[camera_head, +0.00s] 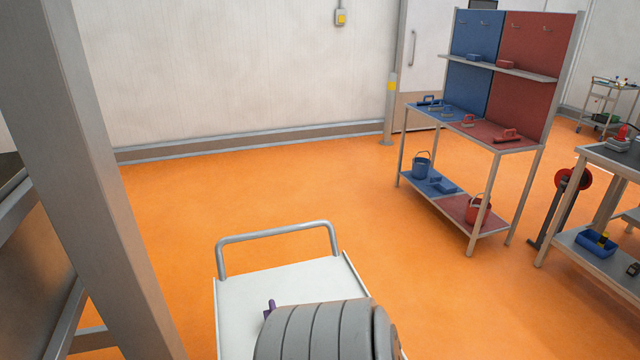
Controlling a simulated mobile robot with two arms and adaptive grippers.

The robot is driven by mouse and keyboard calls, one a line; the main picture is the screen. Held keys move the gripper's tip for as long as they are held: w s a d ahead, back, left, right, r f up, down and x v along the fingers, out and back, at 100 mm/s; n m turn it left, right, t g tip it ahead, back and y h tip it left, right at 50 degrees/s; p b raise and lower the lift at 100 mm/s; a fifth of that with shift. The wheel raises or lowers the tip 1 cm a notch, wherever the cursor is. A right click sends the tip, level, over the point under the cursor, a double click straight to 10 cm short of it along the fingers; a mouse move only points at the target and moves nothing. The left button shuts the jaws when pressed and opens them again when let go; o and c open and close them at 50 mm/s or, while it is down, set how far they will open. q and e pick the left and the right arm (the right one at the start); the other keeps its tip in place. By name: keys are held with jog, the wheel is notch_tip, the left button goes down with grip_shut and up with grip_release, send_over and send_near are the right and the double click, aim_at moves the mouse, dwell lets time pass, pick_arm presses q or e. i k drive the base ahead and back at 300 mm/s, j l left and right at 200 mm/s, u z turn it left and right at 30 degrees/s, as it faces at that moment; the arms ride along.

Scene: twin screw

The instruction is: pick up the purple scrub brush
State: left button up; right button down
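A small purple piece (270,307), which looks like part of the purple scrub brush, shows on the white cart top (240,295) at the bottom centre. The rest of it is hidden behind a large grey ribbed rounded shape that covers the lower right of the cart top. I cannot tell how the brush lies. Neither of my grippers can be made out in this view.
The white cart has a raised grey handle (277,232) at its far end. A grey metal post (85,170) stands close on the left. A blue and red tool rack (490,140) stands at the right, beside a grey workbench (612,160). Orange floor between is clear.

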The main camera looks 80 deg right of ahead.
aim_at(267, 313)
jog(key=z, duration=2.25)
jog(key=u, duration=3.3)
jog(key=z, duration=3.3)
